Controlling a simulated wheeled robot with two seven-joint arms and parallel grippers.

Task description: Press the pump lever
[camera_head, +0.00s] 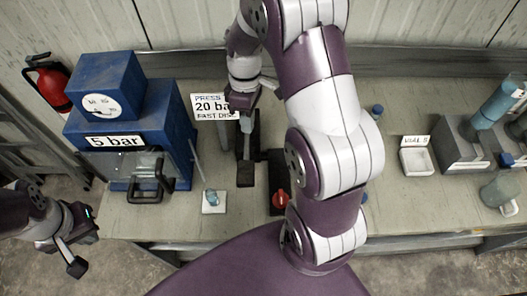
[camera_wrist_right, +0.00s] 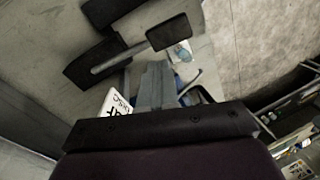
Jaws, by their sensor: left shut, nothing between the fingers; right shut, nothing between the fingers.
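In the right wrist view the pad (camera_wrist_right: 173,32) sits on a grey rod. My right gripper (camera_head: 245,122) is shut and empty, hanging over the far part of the lever, behind the pad. Its fingers (camera_wrist_right: 154,85) also show in the wrist view, near the rod; I cannot tell whether they touch. My left gripper (camera_head: 76,262) is shut and empty at the lower left, off the bench's front edge.
A blue press (camera_head: 182,125) labelled 5 bar stands to the left. A sign (camera_head: 208,105) reading 20 bar stands behind the lever. A red knob (camera_head: 281,199) is right of the pad. A white tray (camera_head: 417,162) and bottles stand further right.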

